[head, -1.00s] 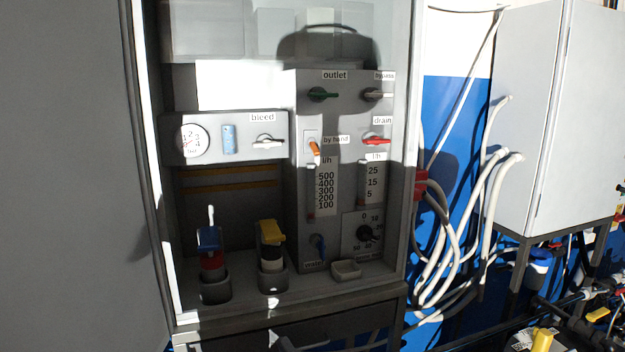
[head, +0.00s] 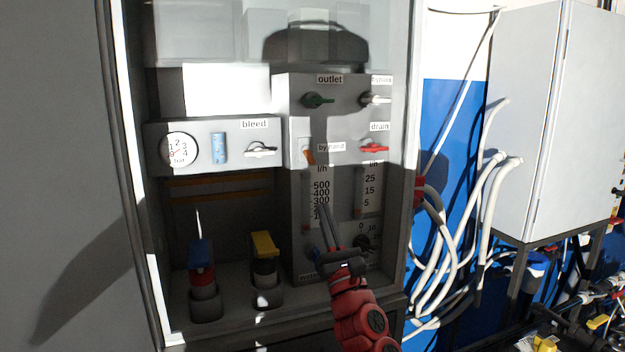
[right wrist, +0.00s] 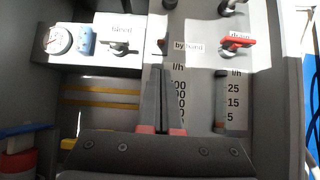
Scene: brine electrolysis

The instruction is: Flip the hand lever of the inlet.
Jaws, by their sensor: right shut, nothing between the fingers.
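The orange lever (head: 309,157) sits on the grey panel (head: 285,105), beside the "by hand" label (head: 331,147), and slants down to the right. No label reading inlet is legible. A blue handle (head: 317,253) low on the panel is partly hidden by my right gripper (head: 324,207). That gripper is shut and empty, with its fingers pointing up in front of the left flow scale. Its tips are below the orange lever and apart from it. My left gripper is not in view.
Near the lever are the green outlet handle (head: 318,99), the red drain handle (head: 373,147) and the bleed handle (head: 261,149). Blue-topped (head: 202,255) and yellow-topped (head: 264,245) fittings stand lower left. The cabinet's side walls frame the space.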

